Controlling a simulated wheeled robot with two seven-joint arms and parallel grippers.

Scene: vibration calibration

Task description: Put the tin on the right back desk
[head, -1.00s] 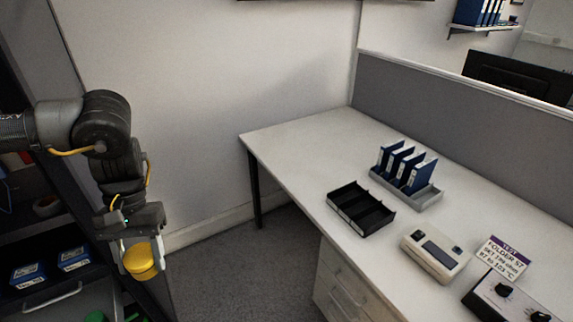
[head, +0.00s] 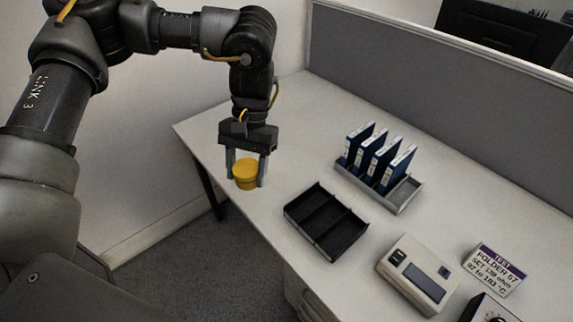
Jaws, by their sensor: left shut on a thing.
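The yellow tin (head: 246,173) is round with a lid and sits between the fingers of my left gripper (head: 247,172). The gripper is shut on it and points down. In the head view the tin appears over the far left part of the white desk (head: 290,118). I cannot tell whether it touches the desk top. My right gripper is not in view.
A black divided tray (head: 326,222) lies on the desk, right of the tin. Behind it, a grey rack (head: 403,192) holds several blue folders (head: 379,155). A beige meter (head: 418,274) and a sign (head: 494,268) stand nearer. A grey partition (head: 430,95) runs behind. The desk's far corner is clear.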

